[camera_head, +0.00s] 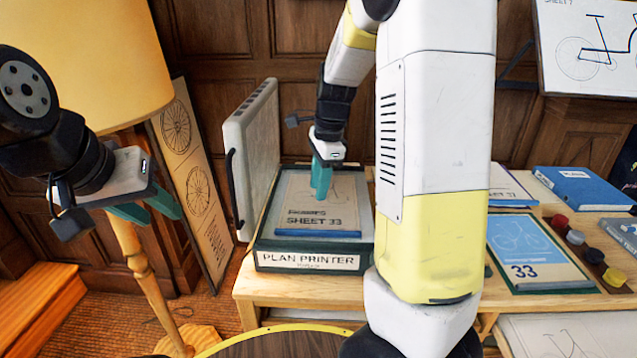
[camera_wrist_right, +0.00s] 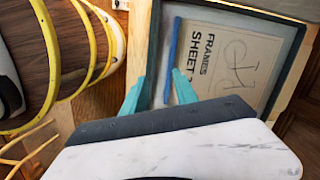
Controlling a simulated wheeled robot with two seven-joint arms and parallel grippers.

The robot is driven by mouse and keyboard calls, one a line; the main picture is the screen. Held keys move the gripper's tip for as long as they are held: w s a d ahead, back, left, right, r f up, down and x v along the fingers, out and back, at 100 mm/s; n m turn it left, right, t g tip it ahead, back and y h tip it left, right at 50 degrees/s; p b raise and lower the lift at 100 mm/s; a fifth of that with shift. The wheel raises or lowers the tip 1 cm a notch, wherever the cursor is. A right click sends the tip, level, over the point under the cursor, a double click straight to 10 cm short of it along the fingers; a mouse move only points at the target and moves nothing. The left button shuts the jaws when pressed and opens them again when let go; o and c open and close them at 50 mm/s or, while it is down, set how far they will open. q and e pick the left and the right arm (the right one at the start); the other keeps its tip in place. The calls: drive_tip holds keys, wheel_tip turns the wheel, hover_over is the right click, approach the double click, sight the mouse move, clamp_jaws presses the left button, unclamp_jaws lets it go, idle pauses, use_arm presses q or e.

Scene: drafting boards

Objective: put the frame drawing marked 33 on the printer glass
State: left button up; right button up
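The frame drawing reading "FRAMES SHEET 33" (camera_head: 318,212) lies flat on the glass of the plan printer (camera_head: 308,260), with a blue strip (camera_head: 317,233) along its front edge. It also shows in the right wrist view (camera_wrist_right: 235,62). My right gripper (camera_head: 321,190) is above the sheet, fingers pointing down. In the wrist view its teal fingers (camera_wrist_right: 159,78) are spread apart, with the blue strip seen between them and nothing gripped. My left gripper (camera_head: 158,212) hangs at the left, away from the printer, its fingers apart and empty.
The printer's lid (camera_head: 252,150) stands upright left of the glass. A blue card marked 33 (camera_head: 525,250) lies on the table at right, beside several round coloured pieces and a blue book (camera_head: 583,187). A lamp (camera_head: 95,60) stands at far left. My right arm hides the table's middle.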

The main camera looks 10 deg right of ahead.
drive_tip(key=s+r+n+t, duration=0.2)
drive_tip(key=s+r+n, duration=0.3)
drive_tip(key=s+n, duration=0.4)
drive_tip(key=s+a+r+n+t, duration=0.1)
drive_tip(key=s+r+n+t, duration=0.2)
drive_tip(key=s+r+n, duration=0.3)
drive_tip(key=s+n, duration=0.2)
drive_tip(key=s, duration=0.3)
drive_tip(key=shift+a+r+n+y, duration=0.25)
drive_tip(key=shift+n+y, duration=0.05)
drive_tip(key=shift+n, duration=0.1)
drive_tip(key=shift+s, duration=0.1)
